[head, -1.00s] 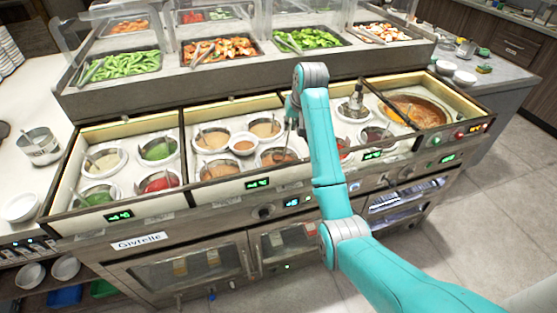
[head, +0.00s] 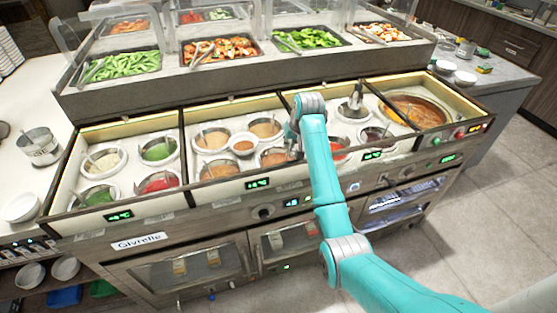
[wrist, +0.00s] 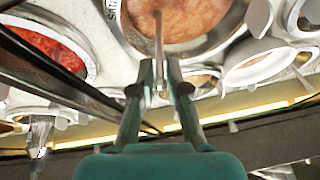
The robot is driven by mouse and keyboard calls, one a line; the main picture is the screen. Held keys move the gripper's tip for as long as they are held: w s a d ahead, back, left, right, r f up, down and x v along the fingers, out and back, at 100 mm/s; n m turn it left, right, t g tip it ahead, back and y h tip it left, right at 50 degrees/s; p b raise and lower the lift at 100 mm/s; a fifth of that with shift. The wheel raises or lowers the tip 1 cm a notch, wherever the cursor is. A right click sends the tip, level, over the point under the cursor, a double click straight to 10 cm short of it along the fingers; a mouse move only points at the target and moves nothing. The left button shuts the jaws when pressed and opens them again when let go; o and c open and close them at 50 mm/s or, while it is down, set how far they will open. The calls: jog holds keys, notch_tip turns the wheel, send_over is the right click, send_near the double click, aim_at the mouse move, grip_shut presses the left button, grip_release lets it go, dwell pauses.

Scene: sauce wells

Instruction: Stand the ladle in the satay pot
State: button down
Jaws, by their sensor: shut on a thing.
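The satay pot (wrist: 190,18) is a round steel-rimmed well of light brown sauce, with part of a "Sat…" label on its rim in the wrist view. In the head view a brown sauce well that looks like the same pot (head: 270,158) sits beside my arm. My gripper (wrist: 160,78) is shut on the thin metal handle of the ladle (wrist: 158,38). The handle reaches over the satay pot. The ladle's bowl does not show, so I cannot tell how deep it is. In the head view my gripper (head: 293,143) is low over the wells, mostly hidden by my arm.
A dark divider bar (wrist: 60,68) runs close beside my gripper, with a red sauce well (wrist: 45,48) beyond it. A big soup well (head: 415,110) is at the right.

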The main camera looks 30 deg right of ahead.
jog(key=shift+f, duration=0.2)
dwell(0.6)
jog(key=shift+c, duration=2.2)
grip_release()
jog(key=shift+d+r, duration=0.1)
jog(key=shift+r, duration=4.45)
